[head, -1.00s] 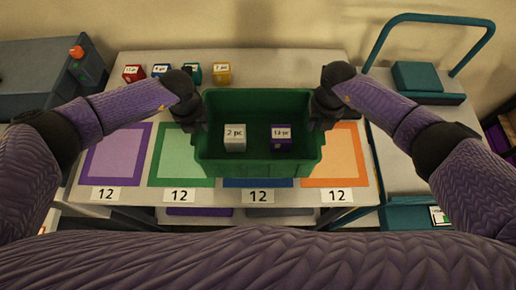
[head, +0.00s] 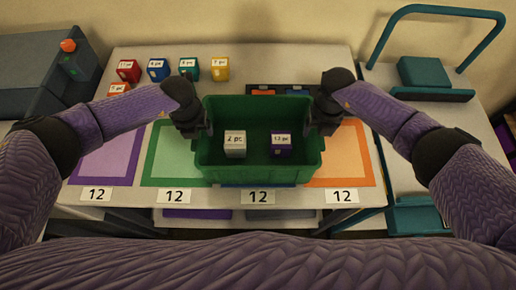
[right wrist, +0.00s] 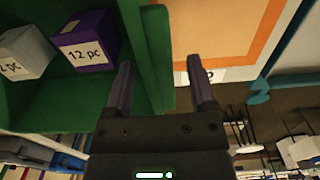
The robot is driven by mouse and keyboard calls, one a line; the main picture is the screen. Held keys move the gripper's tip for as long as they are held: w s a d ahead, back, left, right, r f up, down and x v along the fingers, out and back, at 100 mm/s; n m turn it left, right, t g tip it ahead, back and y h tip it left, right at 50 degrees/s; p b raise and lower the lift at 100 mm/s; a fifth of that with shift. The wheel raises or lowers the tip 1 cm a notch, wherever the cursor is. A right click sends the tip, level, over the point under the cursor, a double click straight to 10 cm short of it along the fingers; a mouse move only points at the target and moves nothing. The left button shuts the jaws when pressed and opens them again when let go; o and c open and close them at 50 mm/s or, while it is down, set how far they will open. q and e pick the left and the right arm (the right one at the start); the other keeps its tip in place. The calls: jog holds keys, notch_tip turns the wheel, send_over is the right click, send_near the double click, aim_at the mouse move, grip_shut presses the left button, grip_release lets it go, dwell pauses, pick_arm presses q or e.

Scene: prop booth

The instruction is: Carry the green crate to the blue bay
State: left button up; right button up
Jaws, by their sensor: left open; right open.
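The green crate (head: 258,172) sits upright over the blue bay (head: 258,186), of which only a thin front strip shows. It holds a white block (head: 235,144) and a purple block (head: 281,144). My left gripper (head: 197,128) is at the crate's left rim, its fingers partly hidden, and is open. My right gripper (head: 322,126) is open at the right rim. In the right wrist view its spread fingers (right wrist: 161,88) stand on either side of the crate's green side wall (right wrist: 155,60). The purple block (right wrist: 83,42) shows inside.
A purple bay (head: 107,155) and a green bay (head: 170,160) lie to the left, an orange bay (head: 350,155) to the right. Several coloured blocks stand at the back left, among them a yellow block (head: 221,69). A dark tray (head: 254,90) lies behind the crate. A teal-handled cart (head: 425,95) stands right.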

pick_arm(q)
notch_tip(320, 180, up, 12)
jog(key=s, duration=0.1)
jog(key=shift+s, duration=0.25)
pick_arm(e)
notch_tip(320, 180, up, 12)
pick_arm(q)
jog(key=shift+f, duration=0.1)
